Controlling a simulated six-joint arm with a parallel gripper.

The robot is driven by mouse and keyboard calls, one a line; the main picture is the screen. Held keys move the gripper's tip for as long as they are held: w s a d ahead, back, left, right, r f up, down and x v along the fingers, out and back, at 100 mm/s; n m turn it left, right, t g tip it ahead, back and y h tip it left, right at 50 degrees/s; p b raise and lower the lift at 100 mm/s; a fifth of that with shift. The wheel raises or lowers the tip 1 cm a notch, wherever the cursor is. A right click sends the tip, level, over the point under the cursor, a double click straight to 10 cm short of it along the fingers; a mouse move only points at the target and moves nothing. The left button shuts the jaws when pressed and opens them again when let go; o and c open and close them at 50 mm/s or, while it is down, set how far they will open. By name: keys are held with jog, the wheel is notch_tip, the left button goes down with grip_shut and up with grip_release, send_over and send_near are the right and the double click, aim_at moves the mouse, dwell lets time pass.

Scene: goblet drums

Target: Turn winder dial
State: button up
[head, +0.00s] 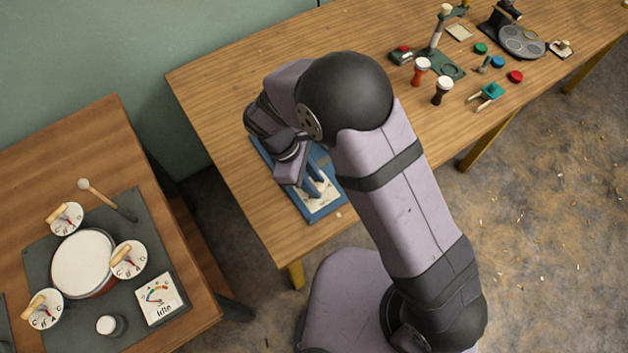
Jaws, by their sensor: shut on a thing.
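The winder is a blue-framed stand (330,208) with a pale face, lying near the front left edge of the long wooden table. My gripper (312,184) points down over this face, with its fingertips low at the winder. It is shut on a part there, which looks to be the winder dial. The dial itself is mostly hidden by the gripper and wrist, so its turn angle cannot be read.
A lower brown table at left holds a drum (82,262), several small dials, a mallet (100,197) and a meter card (160,298). Small goblet drums (421,70), coloured discs and a grey round plate (521,41) stand at the long table's far right. The table (225,100) behind the winder is clear.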

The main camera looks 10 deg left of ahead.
jog(key=shift+m, duration=0.3)
jog(key=m, duration=0.1)
jog(key=m+g, duration=0.1)
jog(key=m, duration=0.1)
jog(key=m+g+p, duration=0.1)
jog(key=m, duration=0.1)
jog(key=shift+w+d+y, duration=0.1)
jog(key=shift+w+y, duration=0.2)
jog(key=shift+y, duration=0.1)
jog(key=m+g, duration=0.1)
jog(key=m, duration=0.2)
jog(key=m+y, duration=0.1)
jog(key=m, duration=0.2)
jog(key=shift+w+d+g+p, duration=0.1)
jog(key=shift+w+g+p, duration=0.1)
jog(key=shift+g+p, duration=0.2)
jog(key=shift+y, duration=0.3)
jog(key=o, duration=1)
jog(key=shift+o, duration=0.2)
jog(key=b+v, duration=0.2)
jog(key=v, duration=0.5)
jog(key=shift+r, duration=0.2)
